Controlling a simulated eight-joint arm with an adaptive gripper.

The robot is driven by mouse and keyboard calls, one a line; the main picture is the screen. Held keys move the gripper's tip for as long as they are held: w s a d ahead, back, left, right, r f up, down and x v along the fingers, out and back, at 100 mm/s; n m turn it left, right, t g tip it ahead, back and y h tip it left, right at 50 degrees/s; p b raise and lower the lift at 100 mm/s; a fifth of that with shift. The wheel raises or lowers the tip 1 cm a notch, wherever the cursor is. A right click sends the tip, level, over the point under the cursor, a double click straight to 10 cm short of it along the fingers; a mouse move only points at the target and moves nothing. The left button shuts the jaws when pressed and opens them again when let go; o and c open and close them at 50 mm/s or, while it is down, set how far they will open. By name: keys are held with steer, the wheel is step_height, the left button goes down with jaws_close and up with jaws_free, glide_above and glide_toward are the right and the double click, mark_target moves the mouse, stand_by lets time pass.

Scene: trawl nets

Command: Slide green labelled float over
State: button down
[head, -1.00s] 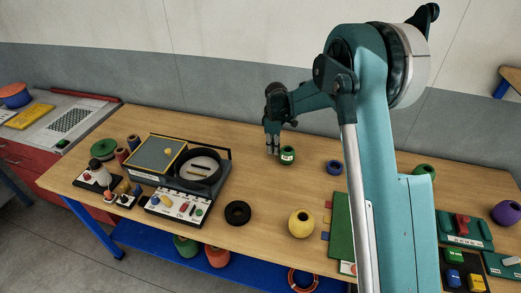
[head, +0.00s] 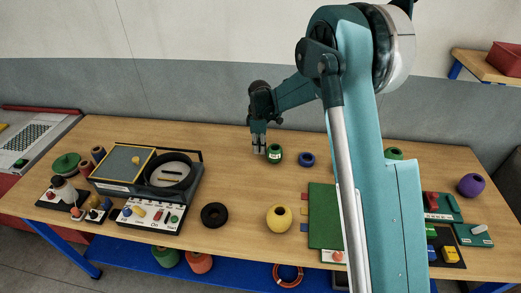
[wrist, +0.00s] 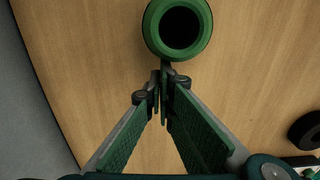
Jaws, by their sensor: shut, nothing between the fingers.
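The green labelled float (head: 275,155) stands upright on the wooden bench, its white label facing the camera. My gripper (head: 259,151) points down just left of it, fingers closed with nothing between them. In the wrist view, the float's round green rim and dark hole (wrist: 178,28) lie just beyond the closed fingertips (wrist: 163,78). The tips seem to meet its side, but I cannot tell for sure whether they touch.
A blue ring-shaped float (head: 307,159) lies a short way right of the green float. A yellow float (head: 279,219) and a black ring (head: 214,215) sit nearer the front. A boxed device (head: 147,172) stands left. A green board (head: 324,212) lies front right.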

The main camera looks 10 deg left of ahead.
steer(key=shift+a, duration=0.75)
steer(key=shift+a+r+b, duration=0.1)
steer(key=shift+a+b, duration=0.2)
steer(key=shift+a, duration=0.85)
step_height(320, 180, up, 10)
steer(key=p, duration=0.1)
steer(key=shift+d, duration=0.15)
